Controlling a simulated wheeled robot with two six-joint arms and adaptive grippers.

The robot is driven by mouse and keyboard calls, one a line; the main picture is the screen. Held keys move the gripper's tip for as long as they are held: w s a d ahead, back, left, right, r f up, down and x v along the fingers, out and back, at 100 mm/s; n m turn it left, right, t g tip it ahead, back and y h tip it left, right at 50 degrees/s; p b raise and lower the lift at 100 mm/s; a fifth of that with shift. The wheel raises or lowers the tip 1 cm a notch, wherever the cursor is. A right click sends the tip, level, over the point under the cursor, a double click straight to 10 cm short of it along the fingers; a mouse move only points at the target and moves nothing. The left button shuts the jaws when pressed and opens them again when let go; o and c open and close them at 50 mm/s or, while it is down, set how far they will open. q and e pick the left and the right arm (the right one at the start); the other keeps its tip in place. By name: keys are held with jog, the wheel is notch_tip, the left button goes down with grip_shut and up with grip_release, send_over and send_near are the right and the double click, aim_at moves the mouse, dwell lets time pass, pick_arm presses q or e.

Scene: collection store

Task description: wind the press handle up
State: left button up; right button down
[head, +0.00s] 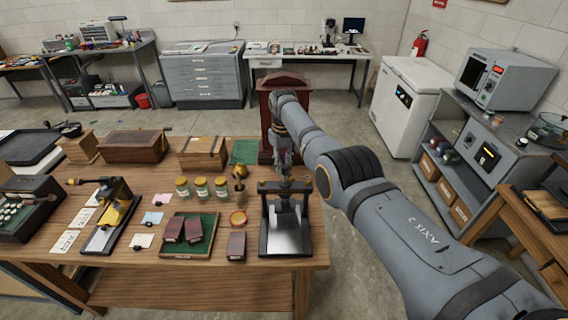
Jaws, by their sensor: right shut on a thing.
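The press (263,222) stands near the right end of the wooden table, a black frame with a pale flat bed. Its handle (264,186) is a dark bar with brass-coloured ends across the top. My right gripper (285,176) points down over the middle of the press and is shut on the handle. The gripper hides the middle of the handle and part of the screw. My left gripper is not in view.
Three small jars (201,187), a brush pot (240,192) and a dark red block (236,246) stand left of the press. A green tray (203,220) holds dark red blocks. A tall reddish wooden case (266,105) stands behind the press.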

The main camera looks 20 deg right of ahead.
jog(key=n, duration=0.2)
jog(key=n+p, duration=0.2)
jog(key=n, duration=0.1)
jog(key=shift+s+a+n, duration=0.2)
jog(key=shift+a+n, duration=0.05)
jog(key=shift+n, duration=0.05)
jog(key=n, duration=0.2)
jog(key=n+p, duration=0.1)
jog(key=n, duration=0.1)
jog(key=n+p, duration=0.1)
jog(key=n, duration=0.1)
jog(key=shift+s+a+f, duration=0.1)
jog(key=shift+s+a, duration=0.05)
jog(key=shift+s, duration=0.1)
jog(key=c, duration=1.2)
grip_release()
notch_tip(320, 180, up, 12)
jog(key=shift+r, duration=0.1)
